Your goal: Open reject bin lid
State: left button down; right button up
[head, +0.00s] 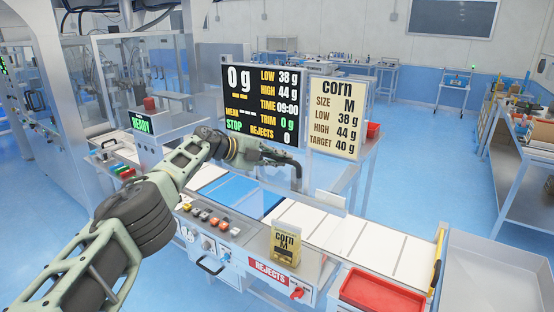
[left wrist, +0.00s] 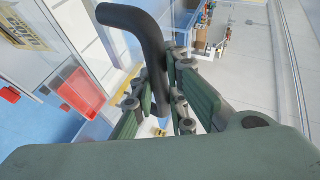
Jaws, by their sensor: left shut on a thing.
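My left gripper (head: 268,155) is over the conveyor, shut on a black bent bar (head: 296,172). In the left wrist view, the bar (left wrist: 150,45) passes between the fingers of the left gripper (left wrist: 168,95). I cannot tell whether the bar is attached to anything. A white front panel with a red REJECTS label (head: 268,273) and a red knob (head: 297,293) is below the conveyor, well below and apart from the gripper. I cannot make out a reject bin lid or its state. My right gripper is not in view.
A corn pouch (head: 285,244) stands upright at the machine's front edge. A red tray (head: 382,291) is at the front right, beside a grey bin (head: 492,270). The display screen (head: 262,103) and corn sign (head: 336,118) stand behind the arm.

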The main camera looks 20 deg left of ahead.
pick_arm(q)
jog(key=shift+d, duration=0.15)
jog(key=c, duration=1.7)
grip_release()
jog(key=shift+w+d+f, duration=0.1)
jog(key=shift+c, duration=0.2)
jog(key=shift+a, duration=0.35)
jog(key=shift+s+a+r, duration=0.3)
jog(key=shift+s+r, duration=0.05)
jog(key=shift+s, duration=0.05)
jog(key=v, duration=1)
jog(key=shift+s, duration=0.35)
